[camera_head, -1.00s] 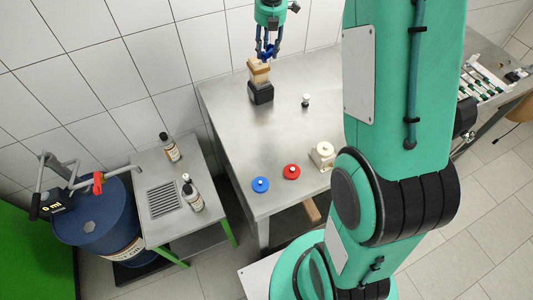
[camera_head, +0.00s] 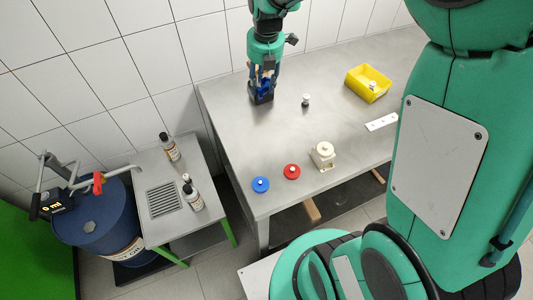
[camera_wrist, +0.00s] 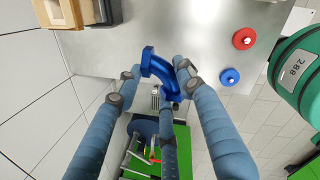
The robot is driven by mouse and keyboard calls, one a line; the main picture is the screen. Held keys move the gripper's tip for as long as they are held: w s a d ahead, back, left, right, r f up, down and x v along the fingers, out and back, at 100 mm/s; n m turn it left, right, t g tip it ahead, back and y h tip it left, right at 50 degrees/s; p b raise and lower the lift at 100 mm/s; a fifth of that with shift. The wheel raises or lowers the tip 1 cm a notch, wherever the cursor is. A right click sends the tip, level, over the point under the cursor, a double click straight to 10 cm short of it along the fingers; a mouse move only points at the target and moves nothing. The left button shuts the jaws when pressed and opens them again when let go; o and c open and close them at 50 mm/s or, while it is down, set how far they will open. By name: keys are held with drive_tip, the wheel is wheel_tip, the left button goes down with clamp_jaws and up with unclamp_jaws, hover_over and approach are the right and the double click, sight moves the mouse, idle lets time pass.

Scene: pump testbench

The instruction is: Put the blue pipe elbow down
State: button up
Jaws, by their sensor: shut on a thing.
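My gripper (camera_head: 263,86) is shut on the blue pipe elbow (camera_wrist: 158,70), which sits between its blue-grey fingers in the wrist view. In the head view, the elbow (camera_head: 265,84) is a small dark-blue shape, largely hidden by the fingers. The gripper is at the far left of the steel table (camera_head: 235,130), in front of a black block (camera_head: 261,99) with a wooden piece behind the fingers. I cannot tell the elbow's height above the table.
A small black-and-white item (camera_head: 306,100) stands right of the gripper. A yellow bin (camera_head: 368,83), white strip (camera_head: 381,122), beige part (camera_head: 322,155), red disc (camera_head: 292,171) and blue disc (camera_head: 260,184) are on the table. The table's middle is mostly clear.

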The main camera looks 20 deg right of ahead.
drive_tip(key=s+a+f, duration=0.2)
drive_tip(key=s+a, duration=0.1)
drive_tip(key=s, duration=0.5)
hover_over(263, 152)
wheel_tip(263, 152, down, 13)
drive_tip(key=shift+s+d, duration=0.1)
drive_tip(key=shift+s, duration=0.15)
drive_tip(key=shift+f, duration=0.1)
drive_tip(key=shift+f+b, duration=0.35)
drive_tip(key=shift+f, duration=1.55)
drive_tip(key=shift+f+b, duration=0.4)
drive_tip(key=shift+f, duration=1.65)
